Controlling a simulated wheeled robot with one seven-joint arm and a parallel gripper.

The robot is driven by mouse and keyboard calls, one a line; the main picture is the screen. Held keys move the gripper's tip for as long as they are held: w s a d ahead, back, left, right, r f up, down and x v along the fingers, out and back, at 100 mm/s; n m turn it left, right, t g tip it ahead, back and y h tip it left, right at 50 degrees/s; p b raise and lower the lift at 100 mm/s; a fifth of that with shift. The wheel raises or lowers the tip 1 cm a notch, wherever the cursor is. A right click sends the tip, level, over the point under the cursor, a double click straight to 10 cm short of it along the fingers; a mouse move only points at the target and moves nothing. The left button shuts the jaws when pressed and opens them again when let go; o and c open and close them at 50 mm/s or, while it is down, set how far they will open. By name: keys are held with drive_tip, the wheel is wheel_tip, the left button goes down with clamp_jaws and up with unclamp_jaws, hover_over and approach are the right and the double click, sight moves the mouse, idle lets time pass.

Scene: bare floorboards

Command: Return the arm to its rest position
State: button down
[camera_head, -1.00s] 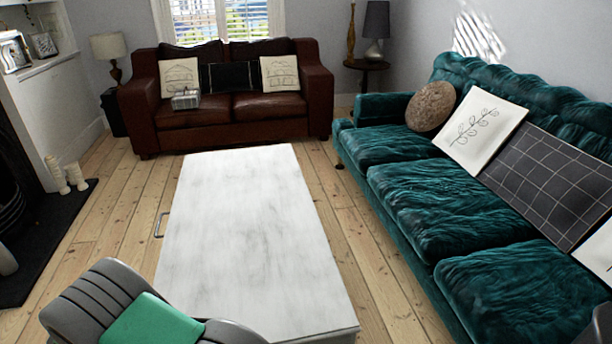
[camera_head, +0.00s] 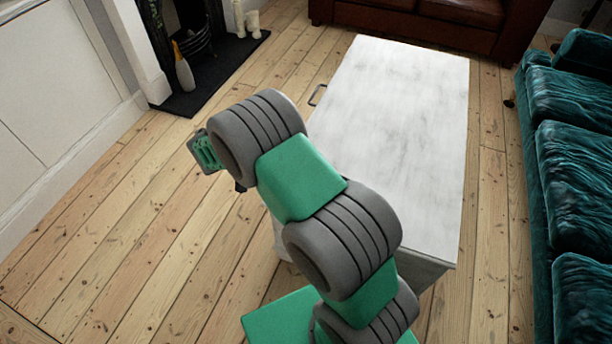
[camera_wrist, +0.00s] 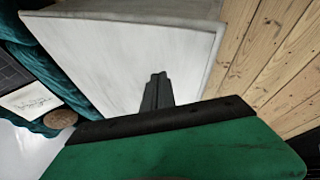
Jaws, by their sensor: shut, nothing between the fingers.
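My arm, grey and green, rises from the bottom of the head view and bends to the upper left, in front of the near left part of the white coffee table (camera_head: 400,110). The gripper's fingers are hidden in the head view. In the wrist view my gripper (camera_wrist: 158,78) shows as two dark fingers together, shut and empty. The white table top (camera_wrist: 120,60) fills the view behind the fingers. I cannot tell the gap between them and the table.
Bare floorboards (camera_head: 120,210) lie free to the left of my arm. A fireplace hearth (camera_head: 215,75) with a bottle (camera_head: 184,72) is at the upper left. A teal sofa (camera_head: 580,190) stands along the right, a brown leather sofa (camera_head: 425,22) at the back.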

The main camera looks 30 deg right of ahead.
wheel_tip(320, 180, up, 15)
drive_tip(key=a+n+y+p, duration=0.1)
drive_tip(key=a+y+p, duration=0.15)
drive_tip(key=p, duration=0.35)
drive_tip(key=s+a+r+n+t+y+p, duration=0.1)
drive_tip(key=s+r+n+y+p, duration=0.1)
drive_tip(key=s+r+p, duration=0.3)
drive_tip(key=s+a+r+n+t+y+p, duration=0.2)
drive_tip(key=s+r+p, duration=0.3)
drive_tip(key=s+r, duration=0.8)
wheel_tip(320, 180, up, 5)
drive_tip(key=shift+f+n+p, duration=0.1)
drive_tip(key=shift+n+p, duration=0.25)
drive_tip(key=shift+n, duration=0.55)
